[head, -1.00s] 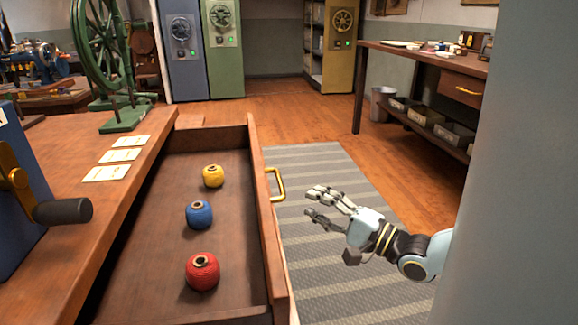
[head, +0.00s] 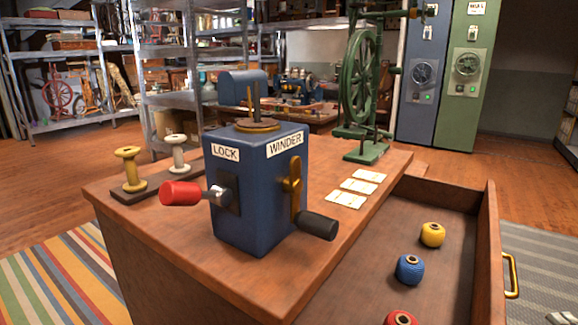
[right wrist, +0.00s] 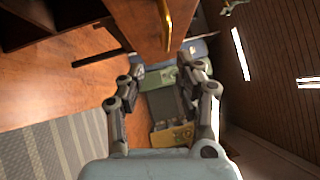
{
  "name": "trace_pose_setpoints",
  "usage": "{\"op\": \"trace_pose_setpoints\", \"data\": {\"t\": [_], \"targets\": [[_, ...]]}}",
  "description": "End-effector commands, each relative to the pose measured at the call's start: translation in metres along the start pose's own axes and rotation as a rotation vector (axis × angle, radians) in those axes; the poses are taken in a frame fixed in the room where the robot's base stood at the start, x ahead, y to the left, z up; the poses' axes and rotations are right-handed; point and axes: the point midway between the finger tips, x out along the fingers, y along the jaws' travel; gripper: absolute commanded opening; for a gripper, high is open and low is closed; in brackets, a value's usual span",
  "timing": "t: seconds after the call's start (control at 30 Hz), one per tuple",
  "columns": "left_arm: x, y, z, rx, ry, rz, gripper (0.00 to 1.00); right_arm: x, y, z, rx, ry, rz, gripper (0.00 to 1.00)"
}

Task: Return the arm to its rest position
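A brass handle (right wrist: 165,22) on a brown wooden panel is at the top of that view, beyond the fingertips. In the head view, the open drawer (head: 489,230) has a brass handle (head: 512,275) on its front.
A blue winder box (head: 255,200) with a red-gripped lever and a black crank stands on the wooden counter (head: 350,225). A striped rug (head: 60,280) lies at lower left.

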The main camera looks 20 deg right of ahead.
Motion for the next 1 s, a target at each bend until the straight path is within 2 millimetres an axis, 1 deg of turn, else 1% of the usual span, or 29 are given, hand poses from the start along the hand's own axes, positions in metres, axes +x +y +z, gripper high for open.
{"op": "trace_pose_setpoints", "data": {"t": [0.03,0.07,0.1,0.13,0.17,0.2,0.27,0.3,0.37,0.4,0.47,0.5,0.57,0.6,0.7,0.73,0.83,1.0], "targets": [[-0.010,-0.001,-0.004,-0.001,0.006,0.000,0.40,-0.007,0.026,0.002,-0.035,0.048,0.066,0.34],[-0.012,-0.001,-0.005,-0.001,0.008,0.000,0.40,-0.013,0.047,0.004,-0.085,0.063,0.124,0.34],[-0.015,-0.001,-0.006,-0.001,0.011,0.000,0.40,-0.022,0.076,0.007,-0.167,0.074,0.214,0.34],[-0.017,-0.001,-0.007,-0.001,0.013,0.000,0.40,-0.031,0.100,0.011,-0.233,0.075,0.289,0.34],[-0.019,-0.001,-0.008,-0.001,0.014,0.000,0.40,-0.043,0.123,0.015,-0.305,0.068,0.369,0.34],[-0.021,-0.001,-0.008,-0.002,0.015,0.000,0.40,-0.059,0.153,0.022,-0.399,0.046,0.475,0.34],[-0.024,-0.001,-0.007,-0.002,0.013,0.001,0.40,-0.086,0.195,0.035,-0.538,-0.012,0.633,0.34],[-0.025,0.000,-0.005,-0.002,0.010,0.002,0.40,-0.108,0.220,0.044,-0.630,-0.069,0.737,0.34],[-0.027,0.000,-0.003,-0.003,0.007,0.003,0.40,-0.144,0.254,0.059,-0.768,-0.180,0.890,0.34],[-0.029,0.001,-0.003,-0.003,0.006,0.003,0.40,-0.170,0.274,0.069,-0.856,-0.272,0.984,0.34],[-0.030,0.002,-0.003,-0.003,0.007,0.004,0.40,-0.212,0.297,0.082,-0.985,-0.434,1.116,0.34],[-0.031,0.002,-0.003,-0.004,0.008,0.005,0.40,-0.240,0.309,0.088,-1.062,-0.552,1.191,0.34],[-0.031,0.002,-0.003,-0.004,0.009,0.005,0.40,-0.281,0.320,0.093,-1.168,-0.736,1.283,0.34],[-0.030,0.002,-0.003,-0.004,0.010,0.005,0.40,-0.306,0.324,0.094,-1.228,-0.855,1.330,0.34],[-0.030,0.002,-0.002,-0.003,0.010,0.005,0.40,-0.351,0.324,0.085,-1.354,-1.123,1.397,0.34],[-0.030,0.002,-0.002,-0.003,0.010,0.005,0.40,-0.359,0.324,0.083,-1.382,-1.185,1.404,0.34],[-0.030,0.002,-0.001,-0.003,0.010,0.005,0.40,-0.366,0.322,0.081,-1.438,-1.301,1.395,0.34],[-0.030,0.002,-0.001,-0.003,0.010,0.005,0.40,-0.367,0.322,0.081,-1.460,-1.334,1.381,0.34]]}}
